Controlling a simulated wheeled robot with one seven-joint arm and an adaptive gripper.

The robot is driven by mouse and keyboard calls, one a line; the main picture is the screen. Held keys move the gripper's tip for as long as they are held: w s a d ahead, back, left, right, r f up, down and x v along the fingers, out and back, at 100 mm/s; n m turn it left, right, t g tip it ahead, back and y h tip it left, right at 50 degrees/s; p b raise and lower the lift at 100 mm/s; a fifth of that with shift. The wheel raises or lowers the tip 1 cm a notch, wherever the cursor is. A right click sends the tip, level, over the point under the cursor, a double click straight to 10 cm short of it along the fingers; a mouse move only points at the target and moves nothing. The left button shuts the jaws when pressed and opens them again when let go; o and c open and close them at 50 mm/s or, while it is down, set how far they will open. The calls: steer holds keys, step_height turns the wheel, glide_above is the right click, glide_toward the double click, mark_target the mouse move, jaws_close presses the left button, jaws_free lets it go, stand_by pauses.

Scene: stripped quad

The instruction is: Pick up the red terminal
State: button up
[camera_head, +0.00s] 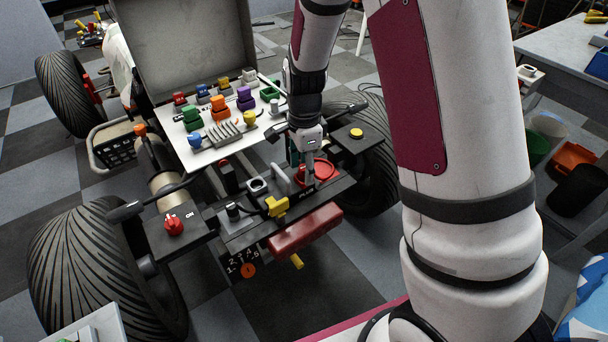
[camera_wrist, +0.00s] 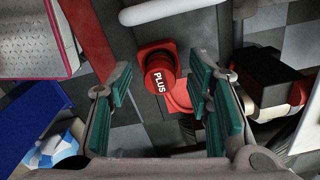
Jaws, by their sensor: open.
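The red terminal (camera_wrist: 160,75) is a round red cap marked PLUS in the wrist view, on a dark plate. Red parts join it below and to the right. In the head view a red piece (camera_head: 322,171) shows beside my gripper, partly hidden by it. My gripper (camera_wrist: 162,88) is open, with one green-padded finger on each side of the terminal in the picture. Nothing is held. I cannot tell how far above the terminal the fingertips are. In the head view my gripper (camera_head: 308,168) points down over the right part of the vehicle's dark plate.
A white board (camera_head: 215,145) with several coloured connectors lies behind my gripper. A yellow piece (camera_head: 277,206) and a red cylinder (camera_head: 305,230) are in front. A red knob (camera_head: 174,226) sits left. A large tyre (camera_head: 372,165) stands right. A white bar (camera_wrist: 170,10) crosses the wrist view's top.

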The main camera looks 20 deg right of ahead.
mark_target(304, 167)
jaws_close()
steer(key=shift+r, duration=0.15)
steer(key=shift+r, duration=0.3)
step_height(304, 167, up, 3)
steer(key=shift+r+p, duration=0.1)
steer(key=shift+p, duration=0.7)
steer(key=s+r+p, duration=0.1)
steer(key=s+p, duration=0.1)
steer(key=s, duration=1.4)
steer(key=shift+p, duration=0.3)
